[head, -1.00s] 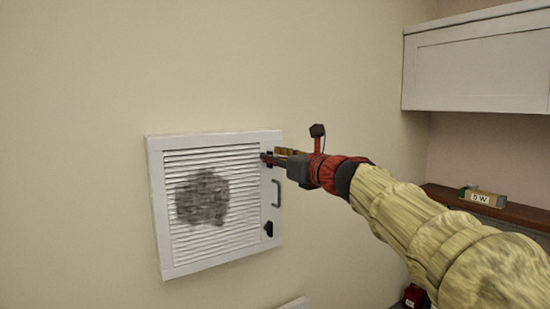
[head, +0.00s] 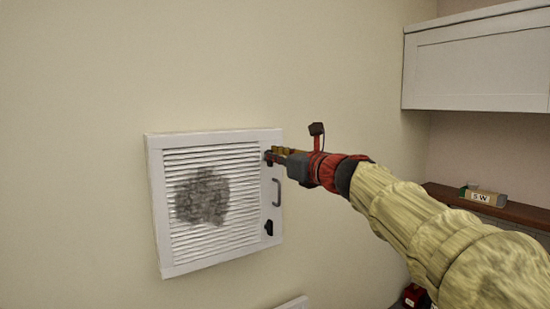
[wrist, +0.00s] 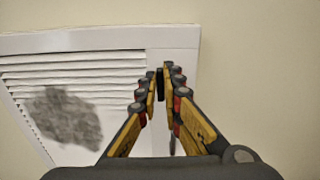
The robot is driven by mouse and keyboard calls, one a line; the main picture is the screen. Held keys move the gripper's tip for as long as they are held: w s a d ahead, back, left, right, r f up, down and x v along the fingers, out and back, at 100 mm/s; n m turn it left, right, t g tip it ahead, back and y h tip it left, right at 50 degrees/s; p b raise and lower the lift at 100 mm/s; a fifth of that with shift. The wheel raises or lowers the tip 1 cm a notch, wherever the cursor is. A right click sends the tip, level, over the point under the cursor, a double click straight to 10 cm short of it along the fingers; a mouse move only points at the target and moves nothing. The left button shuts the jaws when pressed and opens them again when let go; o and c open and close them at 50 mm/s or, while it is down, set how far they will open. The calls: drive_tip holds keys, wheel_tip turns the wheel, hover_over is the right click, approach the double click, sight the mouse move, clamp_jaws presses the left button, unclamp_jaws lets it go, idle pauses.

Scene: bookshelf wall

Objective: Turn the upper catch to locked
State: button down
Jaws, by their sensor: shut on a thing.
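The upper catch (wrist: 160,84) is a small dark piece on the right border of the white louvred panel (head: 160,215), near its top corner. My gripper (head: 276,156) reaches it from the right. In the wrist view, my gripper's yellow and black fingers (wrist: 162,78) are closed on either side of the catch and hold it. The fingers hide most of the catch in the head view, so its exact angle is hard to tell. The lower catch (head: 268,228) is black and sits near the panel's bottom right corner, clear of my gripper.
A grey pull handle (head: 277,192) stands out between the two catches, just below my gripper. A dark smudge (head: 202,195) marks the louvres. A white cupboard (head: 478,70) and a brown shelf with a labelled box (head: 482,198) are at right. The wall around the panel is bare.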

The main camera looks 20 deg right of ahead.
drive_tip(key=n+b, duration=0.8)
drive_tip(key=n, duration=0.1)
drive_tip(key=a+f+n+b, duration=0.1)
drive_tip(key=n+b, duration=0.3)
drive_tip(key=n, duration=0.1)
drive_tip(key=shift+s, duration=0.15)
drive_tip(key=shift+f+n+b, duration=0.15)
drive_tip(key=shift+n+b, duration=1.1)
drive_tip(key=shift+n, duration=0.45)
drive_tip(key=c, duration=2)
unclamp_jaws()
drive_tip(key=shift+o, duration=0.2)
